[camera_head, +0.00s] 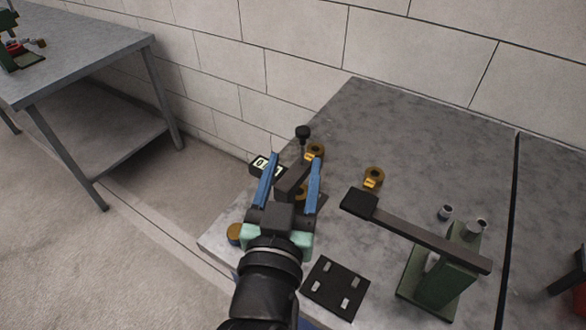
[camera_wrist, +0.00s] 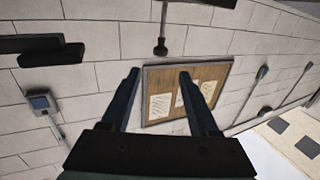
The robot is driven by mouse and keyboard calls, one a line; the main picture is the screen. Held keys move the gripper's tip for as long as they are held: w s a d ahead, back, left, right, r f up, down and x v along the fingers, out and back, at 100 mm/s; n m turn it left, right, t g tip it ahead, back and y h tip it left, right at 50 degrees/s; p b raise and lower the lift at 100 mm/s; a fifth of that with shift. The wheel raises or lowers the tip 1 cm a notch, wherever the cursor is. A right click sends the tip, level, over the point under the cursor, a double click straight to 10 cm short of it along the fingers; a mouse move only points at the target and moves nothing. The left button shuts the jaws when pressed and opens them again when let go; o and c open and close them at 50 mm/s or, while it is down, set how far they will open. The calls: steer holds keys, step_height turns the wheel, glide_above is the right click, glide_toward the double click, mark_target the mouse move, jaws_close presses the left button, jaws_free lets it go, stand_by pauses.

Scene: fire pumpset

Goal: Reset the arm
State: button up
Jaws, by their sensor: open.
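My gripper (camera_head: 290,184) is in the middle of the head view, above the left part of the grey table. Its two blue fingers stand apart. A dark block shows between the fingers in the head view, but I cannot tell whether it lies beyond them. In the wrist view my gripper (camera_wrist: 158,76) is open, with nothing held between its fingers. Behind the fingers there is a wooden notice board (camera_wrist: 212,74) with white papers on a block wall.
The grey table (camera_head: 395,125) bears a green stand (camera_head: 437,275) with a long dark bar (camera_head: 430,236), brass rings (camera_head: 374,174), a dark plate with several pegs (camera_head: 325,292) and a black knob (camera_head: 303,132). Another table (camera_head: 90,65) stands at left. Floor between is clear.

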stand_by(0.3)
steer(key=s+r+t+y+p, duration=0.1)
steer(key=s+r+t+p, duration=0.2)
steer(key=r, duration=1.3)
steer(key=s+d+r+n+t+p, duration=0.1)
steer(key=s+r+t+p, duration=0.2)
steer(key=r, duration=1.2)
steer(key=s+r+t+y+p, duration=0.1)
steer(key=s+r+t+p, duration=0.2)
steer(key=r, duration=1.3)
step_height(320, 180, down, 42)
steer(key=w+b, duration=0.1)
steer(key=b, duration=3.9)
steer(key=shift+d+f+t+b, duration=0.15)
steer(key=shift+t+b, duration=0.15)
steer(key=shift+b, duration=0.1)
